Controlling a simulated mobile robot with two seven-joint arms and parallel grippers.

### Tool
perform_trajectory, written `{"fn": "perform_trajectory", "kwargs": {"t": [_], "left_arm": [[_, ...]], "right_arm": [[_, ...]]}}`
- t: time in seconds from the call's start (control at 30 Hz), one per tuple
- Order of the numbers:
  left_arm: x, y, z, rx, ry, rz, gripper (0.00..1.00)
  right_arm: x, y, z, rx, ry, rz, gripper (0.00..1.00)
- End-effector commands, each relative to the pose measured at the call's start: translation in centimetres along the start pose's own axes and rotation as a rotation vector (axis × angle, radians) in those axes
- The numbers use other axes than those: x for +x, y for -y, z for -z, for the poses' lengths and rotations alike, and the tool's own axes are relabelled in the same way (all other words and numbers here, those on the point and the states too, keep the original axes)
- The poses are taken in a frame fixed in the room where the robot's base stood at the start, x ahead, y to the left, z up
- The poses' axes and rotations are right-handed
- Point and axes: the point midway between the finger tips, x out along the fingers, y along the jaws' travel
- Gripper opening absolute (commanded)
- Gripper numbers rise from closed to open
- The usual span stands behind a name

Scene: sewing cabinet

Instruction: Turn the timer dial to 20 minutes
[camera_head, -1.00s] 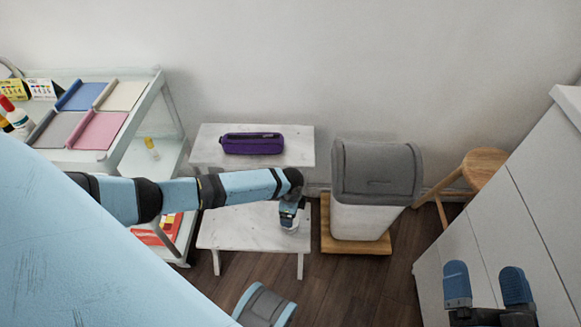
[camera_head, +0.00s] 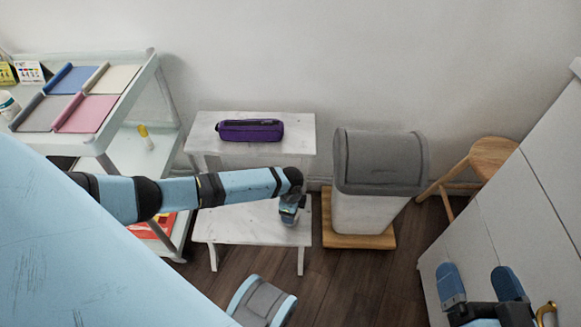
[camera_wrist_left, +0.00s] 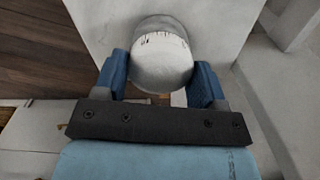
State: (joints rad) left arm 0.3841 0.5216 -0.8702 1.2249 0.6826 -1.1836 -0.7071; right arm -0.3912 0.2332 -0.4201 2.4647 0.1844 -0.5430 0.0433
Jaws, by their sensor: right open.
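The timer (camera_wrist_left: 161,62) is a white round body with dark tick marks on its rim, seen in the left wrist view. It sits between the two blue fingers of my left gripper (camera_wrist_left: 162,80), one on each side. Whether they press on it I cannot tell. In the head view my left gripper (camera_head: 290,213) is low over the lower white step, and it largely hides the timer. I cannot read the dial's setting. My right gripper (camera_head: 480,283) is open and empty at the lower right, in front of the white cabinet.
A purple case (camera_head: 250,130) lies on the upper step. A grey-lidded bin (camera_head: 370,210) stands right of the steps, with a wooden stool (camera_head: 492,150) beyond. A white trolley (camera_head: 140,90) stands left. The white cabinet (camera_head: 510,225) is close on the right.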

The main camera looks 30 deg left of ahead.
Motion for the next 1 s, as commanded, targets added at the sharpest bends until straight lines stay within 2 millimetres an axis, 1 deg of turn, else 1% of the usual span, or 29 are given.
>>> {"fn": "perform_trajectory", "kwargs": {"t": [0.17,0.23,0.33,0.6,0.63,0.73,1.0], "left_arm": [[-0.1,0.0,0.0,0.011,0.0,0.0,0.41],[-0.3,0.0,0.0,0.048,0.001,0.0,0.41],[-0.2,0.0,0.0,0.097,0.001,-0.001,0.41],[0.0,0.0,0.0,0.111,0.0,0.0,0.41],[0.0,0.0,0.0,0.111,0.0,0.0,0.67],[0.0,0.0,0.0,0.111,0.0,0.0,0.9],[0.0,0.0,0.0,0.111,0.0,0.0,0.91]], "right_arm": [[0.0,0.0,0.3,0.001,0.0,0.0,0.91],[-0.1,0.2,0.9,0.007,-0.003,0.0,0.91],[-0.2,0.3,1.2,0.024,-0.012,0.0,0.91],[-0.3,0.5,0.1,0.045,0.006,-0.005,0.91],[-0.4,0.5,0.0,0.046,0.007,-0.005,0.91],[-0.4,0.5,0.0,0.046,0.007,-0.005,0.91],[-0.3,0.4,0.6,0.041,-0.003,-0.003,0.91]]}}
